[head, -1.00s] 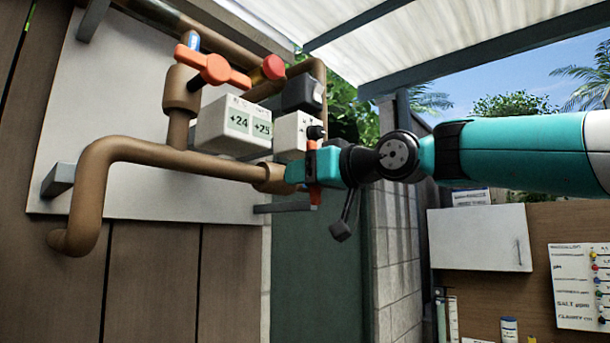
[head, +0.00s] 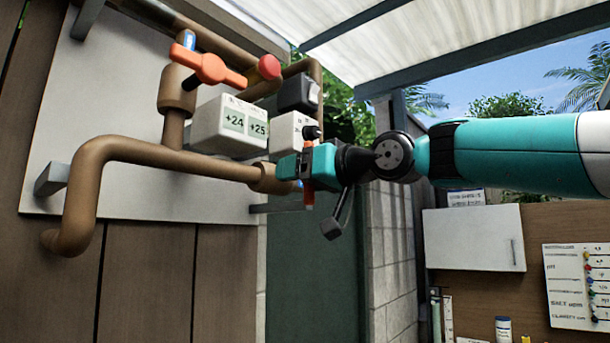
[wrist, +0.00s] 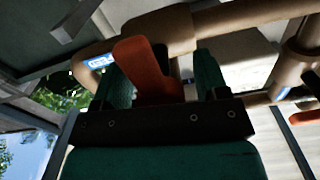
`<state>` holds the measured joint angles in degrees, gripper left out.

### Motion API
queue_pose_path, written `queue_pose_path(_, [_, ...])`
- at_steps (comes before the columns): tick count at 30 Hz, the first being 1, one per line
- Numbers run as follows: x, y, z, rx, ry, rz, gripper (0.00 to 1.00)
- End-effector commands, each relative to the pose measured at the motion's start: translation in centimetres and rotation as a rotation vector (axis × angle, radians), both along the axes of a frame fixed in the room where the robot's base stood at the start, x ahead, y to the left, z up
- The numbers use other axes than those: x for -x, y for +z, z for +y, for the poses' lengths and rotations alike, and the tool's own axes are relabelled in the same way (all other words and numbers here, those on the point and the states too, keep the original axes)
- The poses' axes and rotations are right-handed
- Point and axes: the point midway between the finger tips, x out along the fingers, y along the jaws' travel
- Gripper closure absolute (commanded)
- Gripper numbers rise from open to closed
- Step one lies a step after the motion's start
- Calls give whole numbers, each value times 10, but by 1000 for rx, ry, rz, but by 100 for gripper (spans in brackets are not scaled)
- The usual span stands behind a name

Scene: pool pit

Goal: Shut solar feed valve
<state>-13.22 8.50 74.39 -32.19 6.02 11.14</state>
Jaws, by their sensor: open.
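A valve with an upright orange handle (head: 308,196) sits at the right end of the lower brown pipe (head: 200,165). My gripper (head: 292,167) is at this handle and partly hides it in the head view. In the wrist view, the orange handle (wrist: 150,70) stands between the two open teal fingers of my gripper (wrist: 160,62), with gaps showing at both sides. A second valve with an orange handle (head: 208,68) sits higher on the left pipe, its handle turned across the pipe. Blue tags are too small to read, so I cannot tell which valve is the solar feed.
A white controller box (head: 232,127) showing +24 and +25 is mounted behind the pipes. A red knob (head: 269,67) and a dark box (head: 298,92) are above it. A white cabinet (head: 472,238) hangs at right. Open air lies below my gripper.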

Motion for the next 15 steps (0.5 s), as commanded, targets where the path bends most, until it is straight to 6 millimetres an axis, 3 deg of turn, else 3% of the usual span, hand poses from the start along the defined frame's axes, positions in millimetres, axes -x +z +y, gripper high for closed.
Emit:
queue_pose_path(5, [8,-2,-10,0,-3,-2,32])
queue_pose_path(15, [65,-5,-68,1,-7,-5,32])
